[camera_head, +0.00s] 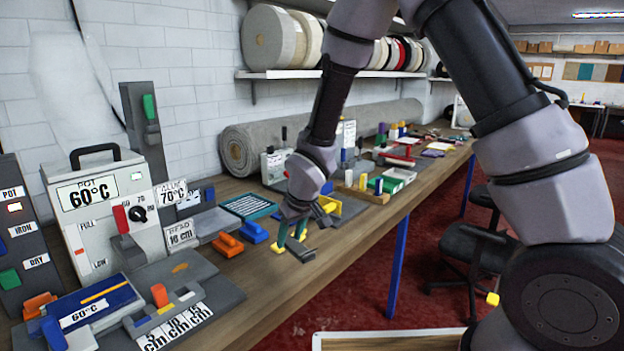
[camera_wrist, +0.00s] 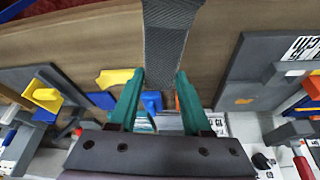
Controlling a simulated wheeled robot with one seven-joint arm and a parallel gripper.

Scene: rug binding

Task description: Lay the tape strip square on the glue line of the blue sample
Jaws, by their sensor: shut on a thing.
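My gripper (camera_head: 291,243), with green fingers, is over the bench near its front edge. In the wrist view my gripper (camera_wrist: 160,78) is shut on the dark grey woven tape strip (camera_wrist: 166,38), which extends away from the fingertips. In the head view the tape strip (camera_head: 302,255) shows only as a short dark piece below the fingers. The blue sample (camera_head: 112,300) lies at the front left of the bench, well apart from the gripper, with an orange-yellow glue line on it. A 60°C label covers part of it.
A grey heater box (camera_head: 105,215) marked 60°C stands behind the sample. A grey fixture with a ruler (camera_head: 178,326) is beside the sample. Orange and blue blocks (camera_head: 228,245) lie between sample and gripper. The bench's front edge (camera_head: 345,250) is bare wood.

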